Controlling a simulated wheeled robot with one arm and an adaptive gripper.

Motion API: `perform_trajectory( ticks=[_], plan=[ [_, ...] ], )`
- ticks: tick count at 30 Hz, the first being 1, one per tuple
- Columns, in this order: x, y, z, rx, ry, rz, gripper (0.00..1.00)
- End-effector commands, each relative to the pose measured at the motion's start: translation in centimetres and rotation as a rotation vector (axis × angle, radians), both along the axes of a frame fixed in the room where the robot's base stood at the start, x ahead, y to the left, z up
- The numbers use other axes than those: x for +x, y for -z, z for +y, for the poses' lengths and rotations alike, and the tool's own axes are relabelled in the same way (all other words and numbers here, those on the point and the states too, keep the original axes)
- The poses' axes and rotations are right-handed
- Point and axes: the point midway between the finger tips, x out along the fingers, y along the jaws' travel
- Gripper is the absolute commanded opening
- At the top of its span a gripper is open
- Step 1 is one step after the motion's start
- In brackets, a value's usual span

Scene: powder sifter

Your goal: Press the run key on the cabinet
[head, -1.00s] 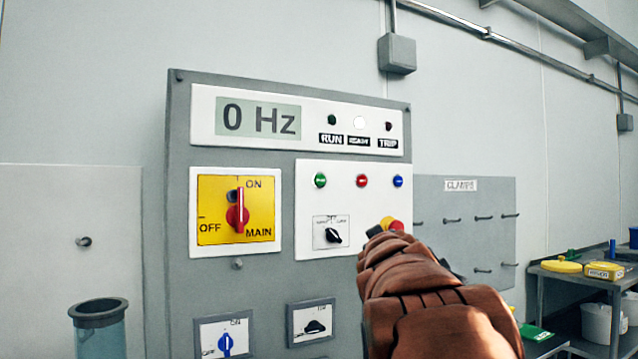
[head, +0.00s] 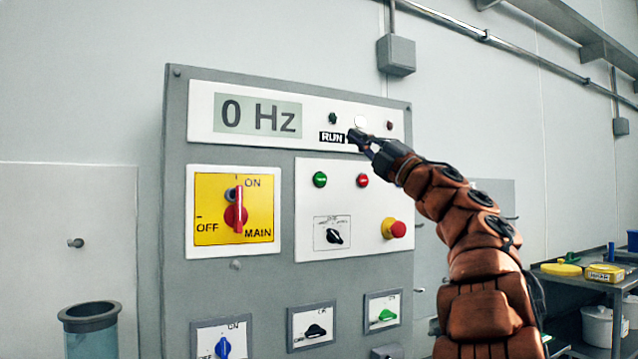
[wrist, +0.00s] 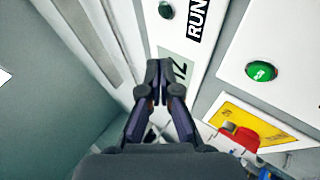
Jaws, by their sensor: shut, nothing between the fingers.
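The grey cabinet (head: 177,270) stands against the wall with its display (head: 258,117) reading 0 Hz. A round green key (head: 320,179) sits at the upper left of its white key panel, beside a red key (head: 363,180). The green key also shows in the wrist view (wrist: 261,71), to the right of the fingers; its marking is too small to read. My gripper (head: 353,137) is shut and empty. In the head view its tips overlap the lamp strip, above and right of the green key. I cannot tell whether they touch the cabinet.
The yellow MAIN switch (head: 208,212) has a red handle upright at ON. A red stop knob (head: 398,229) on a yellow base juts out at the key panel's right. A clear cylinder (head: 90,340) stands lower left. A side table (head: 585,282) stands at right.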

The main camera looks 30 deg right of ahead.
Motion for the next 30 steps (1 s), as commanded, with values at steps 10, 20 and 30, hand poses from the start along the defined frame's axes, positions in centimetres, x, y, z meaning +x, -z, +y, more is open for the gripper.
perform_trajectory(
  ticks=[10, 20, 30],
  plan=[
    [-2.6, 6.5, 2.9, -0.377, -0.164, 0.120, 0.00],
    [-3.8, 9.0, 3.3, -0.471, -0.212, 0.167, 0.00],
    [-3.7, 8.8, 3.3, -0.470, -0.211, 0.166, 0.00]
  ],
)
